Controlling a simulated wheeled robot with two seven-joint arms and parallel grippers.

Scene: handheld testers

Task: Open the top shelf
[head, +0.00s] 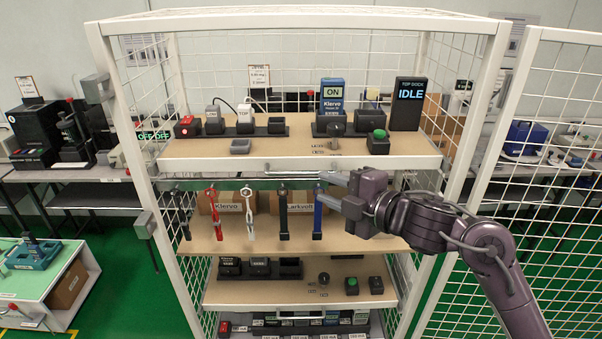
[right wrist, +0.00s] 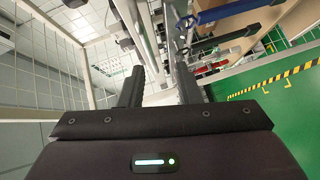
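The top shelf (head: 220,151) is a tan board in a white wire cage, with a light metal front edge. A metal bar handle (head: 290,174) runs along the front of that edge. My right gripper (head: 325,188) comes from the right, with its fingers pointing left at the right part of the handle. In the right wrist view its two dark fingers (right wrist: 160,92) stand apart, with light metal rails beyond and between them. I cannot tell whether the handle lies between the fingers or whether they touch it. My left gripper is not in view.
On the top shelf stand a blue tester (head: 332,97) reading ON, a black dock (head: 407,104) reading IDLE and a green button box (head: 379,142). Hanging tools, including a red one (head: 214,214), are just below. An open mesh door (head: 540,150) is at the right.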

